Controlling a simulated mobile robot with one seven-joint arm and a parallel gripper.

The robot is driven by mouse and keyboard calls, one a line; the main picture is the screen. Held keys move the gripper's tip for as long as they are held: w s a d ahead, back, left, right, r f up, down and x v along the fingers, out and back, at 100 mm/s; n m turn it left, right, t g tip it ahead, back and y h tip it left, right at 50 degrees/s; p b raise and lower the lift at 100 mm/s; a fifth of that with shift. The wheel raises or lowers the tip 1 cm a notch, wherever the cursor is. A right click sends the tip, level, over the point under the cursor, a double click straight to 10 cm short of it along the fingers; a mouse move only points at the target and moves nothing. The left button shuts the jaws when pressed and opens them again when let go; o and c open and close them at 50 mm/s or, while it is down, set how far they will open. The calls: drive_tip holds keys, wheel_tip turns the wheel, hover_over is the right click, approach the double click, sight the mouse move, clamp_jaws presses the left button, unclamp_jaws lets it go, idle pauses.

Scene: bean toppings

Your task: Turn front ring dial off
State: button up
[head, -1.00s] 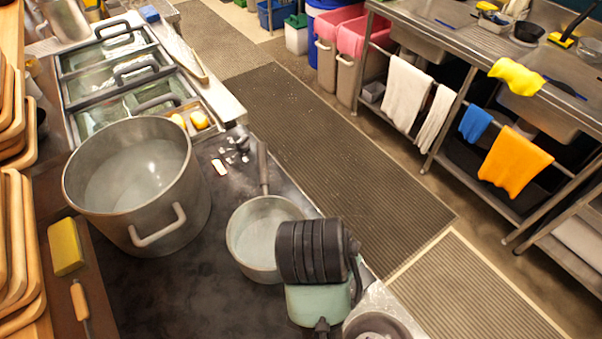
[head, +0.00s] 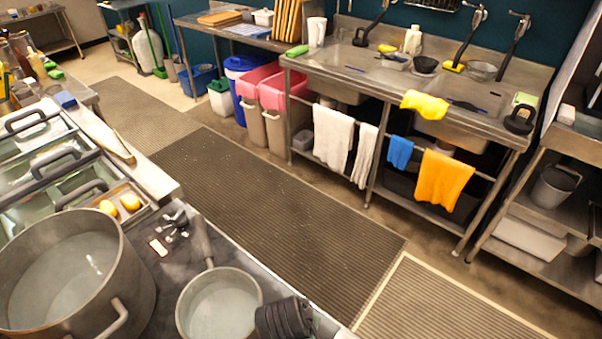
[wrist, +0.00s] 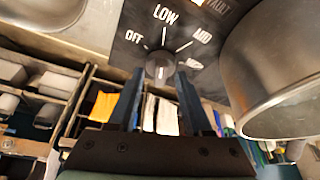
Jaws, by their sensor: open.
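In the wrist view, a round dial knob (wrist: 159,68) sits on a dark panel (wrist: 205,50) printed with OFF, LOW and MED. A pale mark shows on the knob; I cannot tell which setting it points to. My gripper (wrist: 160,76) is open, its two dark fingers reaching up toward the panel. The knob appears between the fingertips; contact is not clear. The dial and fingers are not visible in the head view.
In the head view, a large pot (head: 125,275) and a saucepan (head: 245,285) stand on the dark stovetop (head: 160,305). The striped floor mat (head: 270,210) beside it is clear.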

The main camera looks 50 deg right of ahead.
clamp_jaws()
idle(0.3)
drive_tip(key=shift+n+p, duration=0.3)
drive_tip(key=shift+p, duration=0.1)
drive_tip(key=n+p, duration=0.1)
drive_tip(key=n+t+p, duration=0.1)
drive_tip(key=shift+s+d+r+n+y, duration=0.1)
drive_tip(key=shift+d+r+n+y, duration=0.1)
drive_tip(key=shift+n+y, duration=0.2)
drive_tip(key=n+y+p, duration=0.1)
drive_tip(key=n, duration=0.1)
drive_tip(key=n+t+p, duration=0.1)
drive_tip(key=n+p, duration=0.1)
drive_tip(key=n, duration=0.1)
drive_tip(key=shift+s+d+f+y, duration=0.1)
drive_tip(key=shift+d+f+y, duration=0.05)
drive_tip(key=shift+y, duration=0.25)
drive_tip(key=shift+n, duration=0.4)
unclamp_jaws()
